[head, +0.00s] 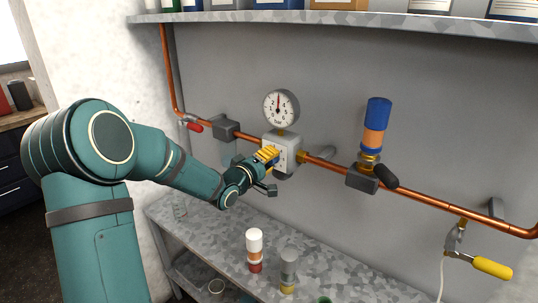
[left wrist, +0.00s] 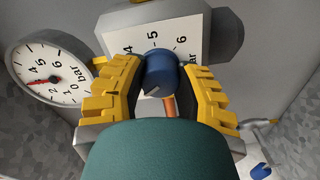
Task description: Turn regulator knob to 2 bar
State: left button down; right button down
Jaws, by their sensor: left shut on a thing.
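The regulator (head: 280,146) is a pale box with a numbered scale plate on the copper pipe. Its knob (left wrist: 160,72) is blue and round, with a light pointer mark near its lower edge; 4, 5 and 6 show on the plate around it. In the head view my gripper hides most of the knob. My left gripper (head: 268,158) is at the regulator's front, its yellow fingers on both sides of the knob and shut on it. The round white gauge (head: 281,107) stands above, its red needle pointing about straight up; its exact reading is unclear. My right gripper is not in view.
A blue and orange cylinder (head: 376,125) and black-handled valve sit right of the regulator. A red-handled valve (head: 190,124) is left, a yellow-handled one (head: 492,267) lower right. Small bottles (head: 254,250) stand on the grey shelf below. Another shelf (head: 350,20) runs above.

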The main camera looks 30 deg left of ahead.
pick_arm(q)
jog(key=shift+n+p, duration=0.65)
jog(key=shift+n, duration=0.45)
jog(key=c, duration=0.6)
grip_release()
jog(key=shift+d, duration=0.1)
jog(key=s, duration=0.8)
jog(key=s+a, duration=0.1)
jog(key=s, duration=0.3)
jog(key=shift+r, duration=0.25)
